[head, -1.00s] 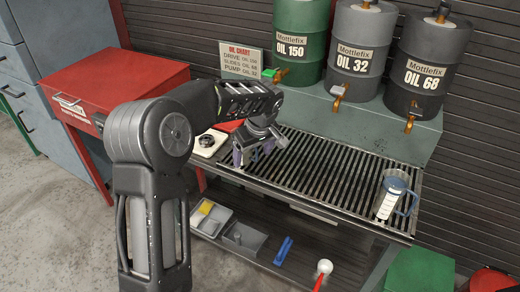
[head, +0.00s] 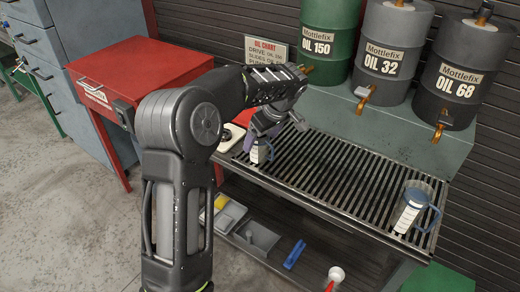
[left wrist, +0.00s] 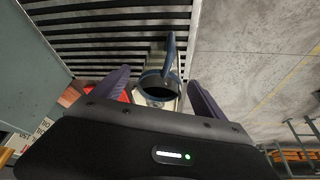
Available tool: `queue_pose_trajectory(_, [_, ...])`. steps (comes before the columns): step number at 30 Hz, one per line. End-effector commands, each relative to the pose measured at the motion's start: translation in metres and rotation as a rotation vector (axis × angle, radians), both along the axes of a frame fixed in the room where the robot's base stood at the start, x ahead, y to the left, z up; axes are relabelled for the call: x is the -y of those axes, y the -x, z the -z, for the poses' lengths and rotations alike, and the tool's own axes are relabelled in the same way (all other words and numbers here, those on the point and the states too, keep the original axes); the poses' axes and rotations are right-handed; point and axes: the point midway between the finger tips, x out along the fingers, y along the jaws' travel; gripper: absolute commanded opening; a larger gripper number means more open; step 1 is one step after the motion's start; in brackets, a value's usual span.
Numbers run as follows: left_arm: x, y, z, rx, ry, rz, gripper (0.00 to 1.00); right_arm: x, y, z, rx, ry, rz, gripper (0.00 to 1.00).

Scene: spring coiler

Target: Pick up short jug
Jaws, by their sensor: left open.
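A small clear jug with a blue rim and pale markings (head: 261,153) stands at the left end of the slatted grate, partly hidden by my left gripper (head: 260,142). In the left wrist view the jug (left wrist: 158,96) shows its dark open mouth, blue rim and handle between the two purple fingers of my open left gripper (left wrist: 158,92). The fingers are on either side of the jug; I cannot tell whether either touches it. A larger jug with a blue handle (head: 411,212) stands at the right end of the grate. My right gripper is not in view.
Drums marked OIL 150 (head: 328,40), OIL 32 (head: 388,55) and OIL 68 (head: 462,75) stand behind the grate (head: 340,185) with taps in front. A red cabinet (head: 135,68) is at left. The grate's middle is clear. A lower shelf holds trays (head: 262,236) and a blue object (head: 294,254).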

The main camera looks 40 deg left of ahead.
Motion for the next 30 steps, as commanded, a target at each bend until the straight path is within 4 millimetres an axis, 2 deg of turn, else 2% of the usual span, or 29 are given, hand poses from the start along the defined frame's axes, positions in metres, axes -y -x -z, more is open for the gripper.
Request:
queue_pose_trajectory(8, [-0.001,0.000,0.003,-0.002,-0.001,0.000,0.83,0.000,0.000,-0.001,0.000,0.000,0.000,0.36])
queue_pose_trajectory(20, [-0.019,-0.004,0.047,-0.001,0.000,0.001,0.83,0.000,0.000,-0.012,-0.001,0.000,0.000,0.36])
queue_pose_trajectory(30, [-0.019,-0.004,0.048,0.001,0.000,0.001,0.83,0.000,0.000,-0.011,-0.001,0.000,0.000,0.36])
